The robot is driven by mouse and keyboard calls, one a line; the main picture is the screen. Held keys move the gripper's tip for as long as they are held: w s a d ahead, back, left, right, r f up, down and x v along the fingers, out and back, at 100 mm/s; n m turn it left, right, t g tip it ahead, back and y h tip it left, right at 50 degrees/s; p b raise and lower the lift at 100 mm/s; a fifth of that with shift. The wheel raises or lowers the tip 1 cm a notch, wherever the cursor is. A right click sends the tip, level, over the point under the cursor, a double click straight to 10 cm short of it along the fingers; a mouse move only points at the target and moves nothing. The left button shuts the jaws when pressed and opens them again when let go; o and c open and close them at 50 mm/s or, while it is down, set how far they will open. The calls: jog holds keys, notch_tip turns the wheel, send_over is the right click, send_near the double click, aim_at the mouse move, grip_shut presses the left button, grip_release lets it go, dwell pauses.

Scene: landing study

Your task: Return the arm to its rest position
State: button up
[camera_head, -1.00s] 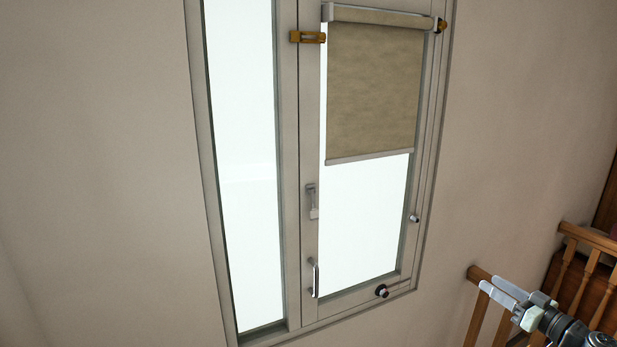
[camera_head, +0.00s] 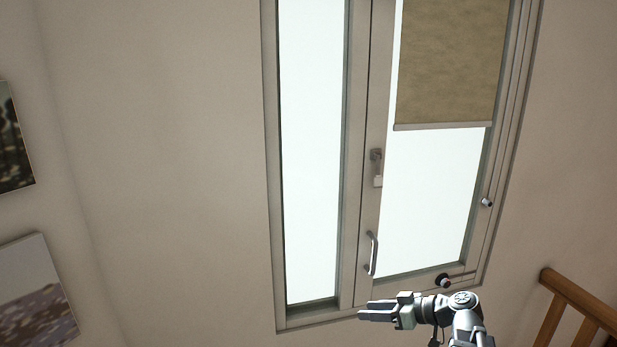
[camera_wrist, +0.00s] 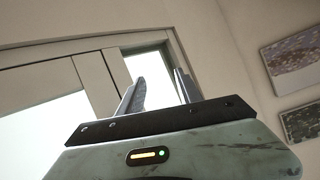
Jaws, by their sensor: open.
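My gripper (camera_head: 362,311) is in the lower middle of the head view, in front of the bottom of the window frame, with its fingers pointing left. My arm bends down out of the picture behind it. In the wrist view, the two fingers (camera_wrist: 160,90) stand apart with nothing between them. A window corner and bare wall lie beyond them.
A tall window (camera_head: 310,150) fills the middle, with a half-lowered beige blind (camera_head: 450,60), a curved handle (camera_head: 372,254) and a dark knob (camera_head: 443,281). A wooden railing (camera_head: 575,305) is at lower right. Pictures (camera_head: 38,290) hang at left. The wall between is bare.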

jog(key=s+a+f+m+g+h+b, duration=0.1)
jog(key=s+a+f+g+h+b, duration=0.15)
jog(key=a+f, duration=0.45)
jog(key=s+a+f+g+h+b, duration=0.2)
jog(key=s+a+f+g+h, duration=0.15)
jog(key=f, duration=0.65)
jog(key=s+d+f+m+h, duration=0.2)
jog(key=d+m+h, duration=0.3)
jog(key=d+m, duration=0.3)
jog(key=shift+s+d+g+p, duration=0.3)
jog(key=shift+s+d, duration=0.25)
jog(key=shift+d, duration=0.1)
jog(key=shift+f, duration=0.1)
jog(key=shift+c, duration=0.3)
jog(key=shift+c, duration=0.3)
